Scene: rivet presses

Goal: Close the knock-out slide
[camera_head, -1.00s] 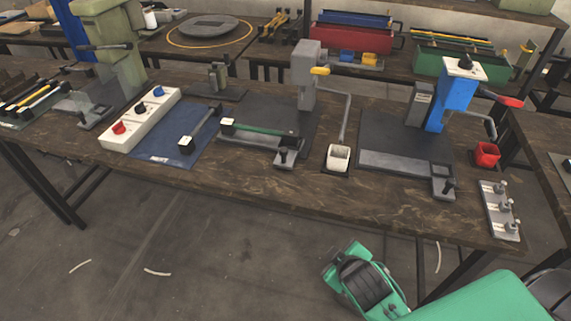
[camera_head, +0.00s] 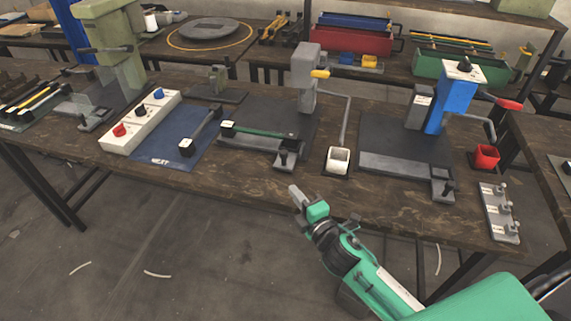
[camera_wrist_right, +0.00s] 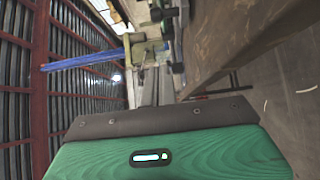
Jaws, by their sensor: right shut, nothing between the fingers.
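A grey press (camera_head: 305,75) with a yellow handle grip stands mid-table on a dark base plate. At its front right corner is a small grey slide with a black knob (camera_head: 284,158). A blue press (camera_head: 440,99) with a red handle grip stands to the right. A similar slide with a black knob (camera_head: 446,187) sticks out at its front right corner. I cannot tell which slide is meant or how far each is in. My right gripper (camera_head: 297,193) is shut and empty near the table's front edge, apart from both slides. My left gripper is out of view.
A white cup (camera_head: 338,167) stands between the presses, and a red cup (camera_head: 486,163) is beside the blue one. A grey rack with several pins (camera_head: 499,212) lies at right. A blue mat (camera_head: 172,148) and white button box (camera_head: 140,118) are at left.

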